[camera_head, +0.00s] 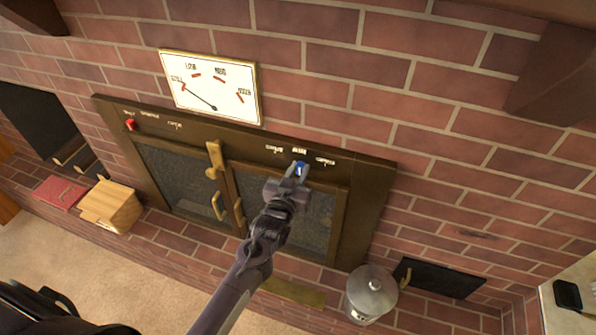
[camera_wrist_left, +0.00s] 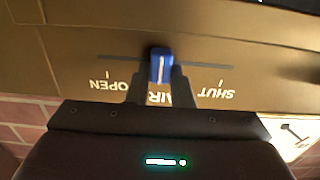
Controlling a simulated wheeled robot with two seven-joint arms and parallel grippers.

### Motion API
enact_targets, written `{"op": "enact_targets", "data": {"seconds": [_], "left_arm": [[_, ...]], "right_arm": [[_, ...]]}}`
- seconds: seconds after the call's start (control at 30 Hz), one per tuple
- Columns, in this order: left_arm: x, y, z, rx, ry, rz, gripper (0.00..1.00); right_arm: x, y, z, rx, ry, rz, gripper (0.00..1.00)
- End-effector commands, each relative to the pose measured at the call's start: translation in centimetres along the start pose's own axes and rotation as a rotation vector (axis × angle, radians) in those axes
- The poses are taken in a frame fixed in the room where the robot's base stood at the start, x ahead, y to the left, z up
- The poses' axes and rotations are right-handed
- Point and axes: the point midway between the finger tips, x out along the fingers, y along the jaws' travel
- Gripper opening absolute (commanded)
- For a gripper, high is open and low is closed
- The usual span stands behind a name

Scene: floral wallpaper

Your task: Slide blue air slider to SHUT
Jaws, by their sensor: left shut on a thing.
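The blue air slider (camera_head: 299,168) sits on the dark upper rail of the oven front (camera_head: 367,169). In the left wrist view the blue slider knob (camera_wrist_left: 161,65) stands in a thin horizontal slot, near the middle between the OPEN mark (camera_wrist_left: 110,85) at left and the SHUT mark (camera_wrist_left: 216,93) at right. The lettering appears upside down there. My left gripper (camera_head: 296,172) is shut on the blue knob, with one finger on each side; it also shows in the left wrist view (camera_wrist_left: 160,76). The fingers partly cover the AIR label. My right gripper is not in view.
A red slider (camera_head: 130,124) is at the rail's left end. A dial gauge (camera_head: 211,86) hangs on the brick wall above. Brass door handles (camera_head: 215,158) are left of my gripper. A lidded metal can (camera_head: 371,294) stands at lower right.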

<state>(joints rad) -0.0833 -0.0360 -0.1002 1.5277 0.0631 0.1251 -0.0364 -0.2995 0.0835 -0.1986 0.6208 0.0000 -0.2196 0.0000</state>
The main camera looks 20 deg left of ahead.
Motion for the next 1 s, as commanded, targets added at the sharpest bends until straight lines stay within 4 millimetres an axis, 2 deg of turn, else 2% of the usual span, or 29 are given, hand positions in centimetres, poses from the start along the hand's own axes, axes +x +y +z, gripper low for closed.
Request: {"op": "enact_targets", "data": {"seconds": [0.17, 0.27, 0.5, 0.63, 0.97, 1.0], "left_arm": [[0.0, 0.0, 0.0, 0.000, 0.000, 0.000, 0.00], [0.0, -0.8, 0.0, 0.002, 0.000, -0.002, 0.00], [0.0, -6.0, 0.1, 0.006, -0.001, -0.002, 0.00], [0.0, -7.8, 0.1, 0.004, -0.001, -0.002, 0.00], [0.0, -8.4, 0.1, 0.001, -0.001, -0.005, 0.00], [0.0, -8.4, 0.1, 0.001, -0.001, -0.006, 0.22]], "right_arm": [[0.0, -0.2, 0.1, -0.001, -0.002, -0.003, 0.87], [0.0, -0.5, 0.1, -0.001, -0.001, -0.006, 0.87], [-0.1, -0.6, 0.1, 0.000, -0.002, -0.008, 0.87], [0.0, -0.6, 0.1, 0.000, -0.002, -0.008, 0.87], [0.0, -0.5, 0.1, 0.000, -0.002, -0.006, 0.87], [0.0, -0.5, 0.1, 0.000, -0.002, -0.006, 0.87]]}}
